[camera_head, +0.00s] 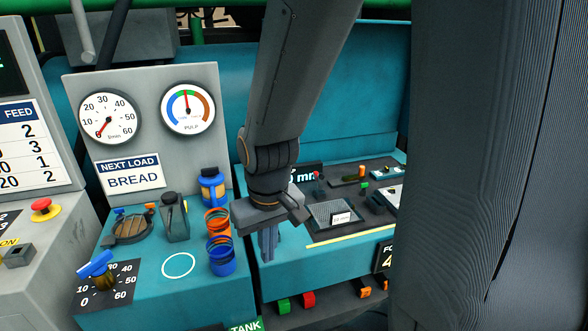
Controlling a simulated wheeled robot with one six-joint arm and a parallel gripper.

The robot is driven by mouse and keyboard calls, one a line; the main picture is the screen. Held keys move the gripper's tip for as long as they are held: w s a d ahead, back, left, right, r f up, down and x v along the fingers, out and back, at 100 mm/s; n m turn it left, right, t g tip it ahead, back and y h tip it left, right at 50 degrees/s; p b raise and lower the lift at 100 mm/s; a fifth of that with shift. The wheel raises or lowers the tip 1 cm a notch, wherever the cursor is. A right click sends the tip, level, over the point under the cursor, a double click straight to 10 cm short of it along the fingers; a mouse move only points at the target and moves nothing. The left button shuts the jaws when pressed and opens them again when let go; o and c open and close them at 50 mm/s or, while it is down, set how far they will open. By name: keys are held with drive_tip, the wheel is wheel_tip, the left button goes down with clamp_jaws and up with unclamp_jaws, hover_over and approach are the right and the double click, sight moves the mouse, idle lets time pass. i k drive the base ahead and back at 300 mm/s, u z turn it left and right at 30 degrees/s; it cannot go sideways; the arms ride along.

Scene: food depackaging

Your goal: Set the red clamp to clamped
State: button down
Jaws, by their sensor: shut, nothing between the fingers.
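A small red-topped fitting (316,176) stands on the dark panel at the back left of the mesh screen (332,212). It is the likeliest red clamp, but it is too small to tell whether it is clamped.
A green-topped fitting (364,186) stands right of the screen. A large dark column blocks the right side.

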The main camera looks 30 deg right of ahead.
sight(318, 176)
drive_tip(key=k, duration=0.25)
drive_tip(key=z, duration=0.75)
drive_tip(key=i, duration=0.5)
drive_tip(key=z, duration=0.05)
